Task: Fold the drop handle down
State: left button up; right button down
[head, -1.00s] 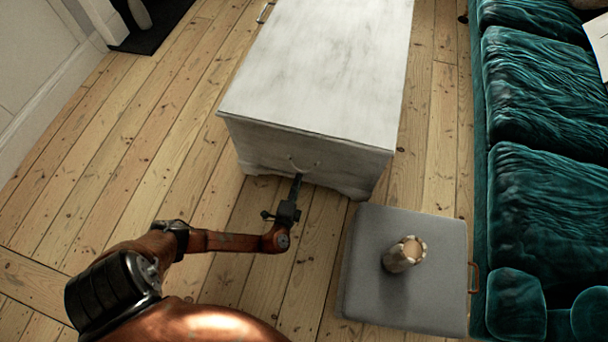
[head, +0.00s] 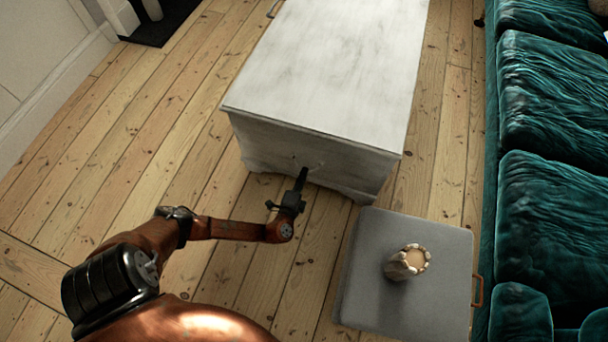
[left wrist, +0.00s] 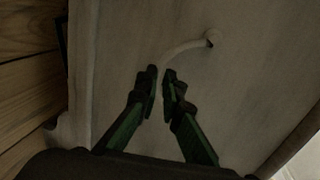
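The drop handle is a thin pale arc on the end face of a whitewashed chest (head: 325,70). In the left wrist view the handle (left wrist: 186,48) curves from its mount at upper right down to my left gripper (left wrist: 161,80). The fingers are a little apart, with the handle's bend at the gap between their tips; I cannot tell whether they touch it. In the head view my left gripper (head: 303,172) reaches up to the chest's end face and covers most of the handle. The handle's other mount is hidden. My right gripper is not in view.
A green velvet sofa (head: 555,150) lines the right side. The floorboards (head: 130,150) left of the chest are clear.

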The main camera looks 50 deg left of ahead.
pick_arm(q)
grip_shut()
jog(key=shift+w+a+f+t+y, duration=0.35)
jog(key=shift+f+t+y, duration=0.15)
jog(key=shift+t, duration=0.4)
jog(key=shift+w+a+f+t+y, duration=0.25)
jog(key=shift+w+f+t+y, duration=0.25)
jog(key=shift+t, duration=0.4)
jog(key=shift+r+t+y, duration=0.2)
jog(key=shift+t+y, duration=0.1)
jog(key=o, duration=0.6)
grip_release()
jog(key=shift+c, duration=0.2)
jog(key=shift+r, duration=0.1)
jog(key=shift+d, duration=0.1)
jog(key=v, duration=1.2)
